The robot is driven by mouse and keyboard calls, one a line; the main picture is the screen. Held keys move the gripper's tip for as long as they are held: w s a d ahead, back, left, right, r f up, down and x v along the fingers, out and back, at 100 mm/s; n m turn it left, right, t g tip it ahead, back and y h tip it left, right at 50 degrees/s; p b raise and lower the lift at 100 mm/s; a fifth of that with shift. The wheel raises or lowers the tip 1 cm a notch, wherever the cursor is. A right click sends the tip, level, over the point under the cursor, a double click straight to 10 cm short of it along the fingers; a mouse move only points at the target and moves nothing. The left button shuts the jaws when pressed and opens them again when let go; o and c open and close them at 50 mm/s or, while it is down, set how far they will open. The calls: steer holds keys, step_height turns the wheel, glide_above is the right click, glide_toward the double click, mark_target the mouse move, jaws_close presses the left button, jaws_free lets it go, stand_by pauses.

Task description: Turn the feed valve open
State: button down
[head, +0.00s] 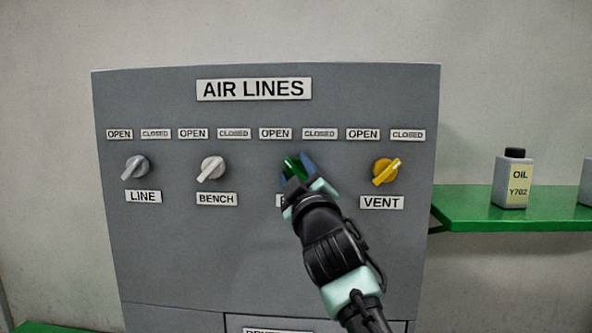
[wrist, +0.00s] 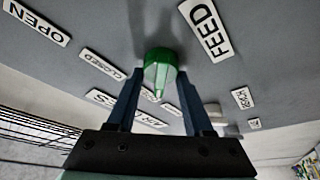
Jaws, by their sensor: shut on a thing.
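The feed valve is a green knob (head: 292,164) on the grey panel (head: 250,245), third from the left. In the head view my gripper (head: 297,166) covers most of it and most of the label below. In the wrist view the green knob (wrist: 160,70) sits between the two blue fingers of my gripper (wrist: 161,78), beside the FEED label (wrist: 208,28). The fingers are shut on it from both sides. The OPEN label (head: 275,133) and CLOSED label (head: 319,134) stand above it. The knob's exact angle is hard to tell behind the fingers.
The grey LINE knob (head: 135,167), white BENCH knob (head: 211,168) and yellow VENT knob (head: 387,171) are on the same panel, VENT close to my gripper's right. A green shelf (head: 480,215) with an oil bottle (head: 513,179) is at the right.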

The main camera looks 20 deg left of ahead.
stand_by(0.3)
steer(key=shift+c, duration=1.6)
jaws_free()
steer(key=b+v, duration=0.7)
steer(key=v, duration=0.6)
steer(key=shift+b, duration=0.4)
